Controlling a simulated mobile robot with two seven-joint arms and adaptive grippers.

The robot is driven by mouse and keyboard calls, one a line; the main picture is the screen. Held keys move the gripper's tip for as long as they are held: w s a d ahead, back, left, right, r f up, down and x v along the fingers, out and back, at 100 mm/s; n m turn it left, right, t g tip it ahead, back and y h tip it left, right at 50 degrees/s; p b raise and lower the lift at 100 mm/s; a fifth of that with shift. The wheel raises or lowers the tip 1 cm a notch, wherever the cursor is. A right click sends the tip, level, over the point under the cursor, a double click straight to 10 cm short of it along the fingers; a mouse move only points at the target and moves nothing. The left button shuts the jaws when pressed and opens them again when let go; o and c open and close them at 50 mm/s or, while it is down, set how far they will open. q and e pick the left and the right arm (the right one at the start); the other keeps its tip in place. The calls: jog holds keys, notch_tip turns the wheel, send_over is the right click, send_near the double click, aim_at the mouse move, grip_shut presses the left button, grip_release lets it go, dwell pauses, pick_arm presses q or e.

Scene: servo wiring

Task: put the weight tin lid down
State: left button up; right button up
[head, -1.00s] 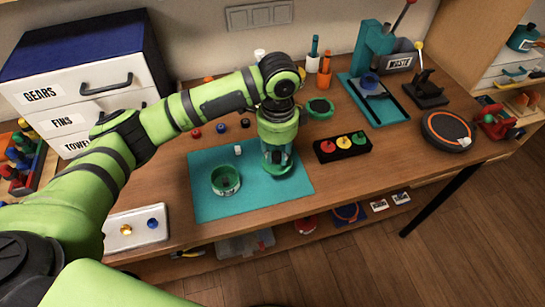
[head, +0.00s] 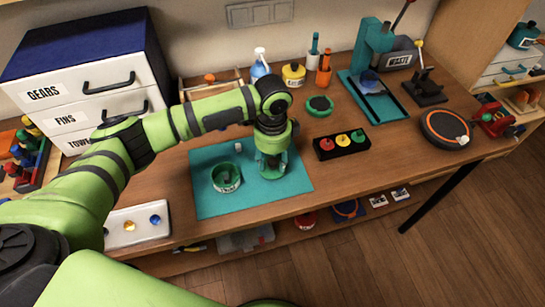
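The open green tin (head: 226,177) with a pale label stands on the teal mat (head: 215,207), and something small and dark shows inside it. My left gripper (head: 270,172) points down over the right part of the mat, to the right of the tin and low near the mat. Green shows low at its fingers, but I cannot make out whether that is the tin's lid or how far apart the fingers are. The gripper hides the mat below it. My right gripper is out of view.
A small white piece (head: 238,147) lies at the mat's back. A black block with coloured buttons (head: 341,144) is to the right. A round green item (head: 320,105) and a yellow tin (head: 293,75) stand behind. The mat's front right is clear.

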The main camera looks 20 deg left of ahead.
aim_at(273, 161)
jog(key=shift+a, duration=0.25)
pick_arm(q)
jog(key=shift+r, duration=0.15)
jog(key=shift+r, duration=0.3)
notch_tip(273, 161, up, 12)
jog(key=b, duration=0.2)
jog(key=shift+f, duration=0.25)
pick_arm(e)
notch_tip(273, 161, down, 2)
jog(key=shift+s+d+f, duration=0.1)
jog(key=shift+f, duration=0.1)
